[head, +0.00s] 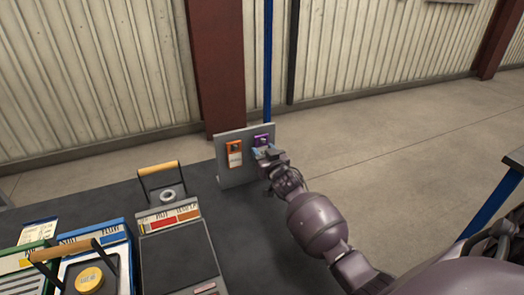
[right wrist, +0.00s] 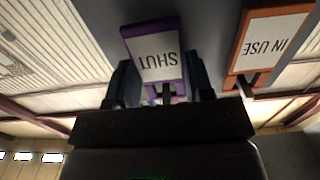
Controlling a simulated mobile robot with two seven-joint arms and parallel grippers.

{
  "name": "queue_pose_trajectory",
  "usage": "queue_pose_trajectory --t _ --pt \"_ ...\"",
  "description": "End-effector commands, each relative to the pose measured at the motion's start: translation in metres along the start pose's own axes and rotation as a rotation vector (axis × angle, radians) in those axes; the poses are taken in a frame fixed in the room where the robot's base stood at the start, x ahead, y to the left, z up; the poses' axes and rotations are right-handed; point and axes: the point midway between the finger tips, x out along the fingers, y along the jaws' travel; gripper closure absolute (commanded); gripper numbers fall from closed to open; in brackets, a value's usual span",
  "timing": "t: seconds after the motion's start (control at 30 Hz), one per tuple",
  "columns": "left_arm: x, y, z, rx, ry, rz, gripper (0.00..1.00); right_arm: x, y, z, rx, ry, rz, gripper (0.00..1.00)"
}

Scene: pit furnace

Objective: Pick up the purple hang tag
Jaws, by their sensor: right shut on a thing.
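The purple hang tag (head: 262,140) is at the right side of an upright grey board (head: 222,168) at the table's far edge. In the right wrist view the purple tag (right wrist: 155,55) has a white panel reading "SHUT", upside down in that picture. My right gripper (head: 264,151) is at the tag, and in the wrist view its two fingers (right wrist: 160,88) are on either side of the tag's lower end, shut on it. The tag still appears against the board; whether it is off its hook I cannot tell. My left gripper is not in view.
An orange "IN USE" tag (head: 235,154) hangs on the board just left of the purple one; it also shows in the wrist view (right wrist: 268,45). Handled cases (head: 178,262) with labels fill the table's left and front. Bare dark table (head: 240,225) lies between.

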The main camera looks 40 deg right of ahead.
Motion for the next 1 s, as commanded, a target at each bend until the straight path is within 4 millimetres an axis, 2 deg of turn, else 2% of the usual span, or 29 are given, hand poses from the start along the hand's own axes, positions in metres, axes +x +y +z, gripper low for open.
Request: queue_pose_trajectory --t 0.17,0.27,0.47,0.7,1.0 --pt "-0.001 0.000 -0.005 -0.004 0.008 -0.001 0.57 0.000 0.000 -0.008 0.001 0.003 0.000 0.75" --pt "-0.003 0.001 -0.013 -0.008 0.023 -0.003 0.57 0.000 0.000 -0.023 0.002 0.007 -0.001 0.75" --pt "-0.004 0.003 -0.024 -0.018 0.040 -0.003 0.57 -0.041 0.000 -0.019 0.003 0.003 0.001 0.75" --pt "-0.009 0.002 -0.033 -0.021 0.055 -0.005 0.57 -0.100 0.001 -0.018 0.003 0.002 0.001 0.75" --pt "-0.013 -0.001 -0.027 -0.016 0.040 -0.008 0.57 -0.157 0.000 -0.016 0.001 0.000 0.001 0.75"
